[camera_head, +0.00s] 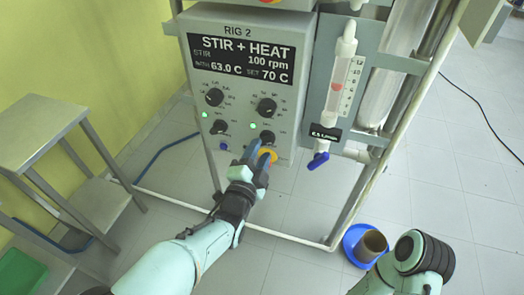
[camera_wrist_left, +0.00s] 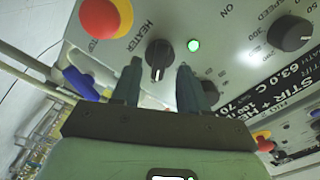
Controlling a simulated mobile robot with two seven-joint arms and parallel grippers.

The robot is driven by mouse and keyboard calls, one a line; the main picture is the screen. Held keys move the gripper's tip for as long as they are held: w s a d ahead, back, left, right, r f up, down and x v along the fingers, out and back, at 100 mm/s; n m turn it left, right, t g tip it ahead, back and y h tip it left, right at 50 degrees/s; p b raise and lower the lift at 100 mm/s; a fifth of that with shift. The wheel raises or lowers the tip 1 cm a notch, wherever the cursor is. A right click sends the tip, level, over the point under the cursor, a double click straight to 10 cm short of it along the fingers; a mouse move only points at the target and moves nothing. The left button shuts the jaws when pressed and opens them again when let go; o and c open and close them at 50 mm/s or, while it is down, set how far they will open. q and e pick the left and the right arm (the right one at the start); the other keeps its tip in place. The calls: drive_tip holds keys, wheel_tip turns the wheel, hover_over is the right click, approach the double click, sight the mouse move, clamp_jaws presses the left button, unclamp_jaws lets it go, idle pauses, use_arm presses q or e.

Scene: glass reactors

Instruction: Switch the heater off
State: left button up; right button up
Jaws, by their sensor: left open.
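The heater knob (camera_wrist_left: 158,55) is a black dial beside the word HEATER on the grey control box (camera_head: 200,70). A green light (camera_wrist_left: 194,45) glows beside it in the left wrist view. In the head view the knob (camera_head: 267,138) is at the lower right of the panel, with its green light (camera_head: 253,126). My left gripper (camera_head: 260,154) is open at the lower panel. In the wrist view its fingertips (camera_wrist_left: 159,68) lie on either side of the knob; I cannot tell whether they touch it. My right gripper is out of view.
A red-and-yellow stop button (camera_wrist_left: 105,18) is close to the knob. The display (camera_head: 240,59) reads bath 63.0 C, set 70 C. A flow meter with a blue valve (camera_head: 318,160) hangs at right. A blue dish (camera_head: 350,240) sits on the floor, and a metal stand (camera_head: 40,125) at left.

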sight(266, 140)
use_arm(q)
drive_tip(key=shift+x, duration=1.2)
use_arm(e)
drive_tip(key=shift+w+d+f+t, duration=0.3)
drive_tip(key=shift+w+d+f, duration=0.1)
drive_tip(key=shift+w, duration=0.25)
use_arm(q)
clamp_jaws()
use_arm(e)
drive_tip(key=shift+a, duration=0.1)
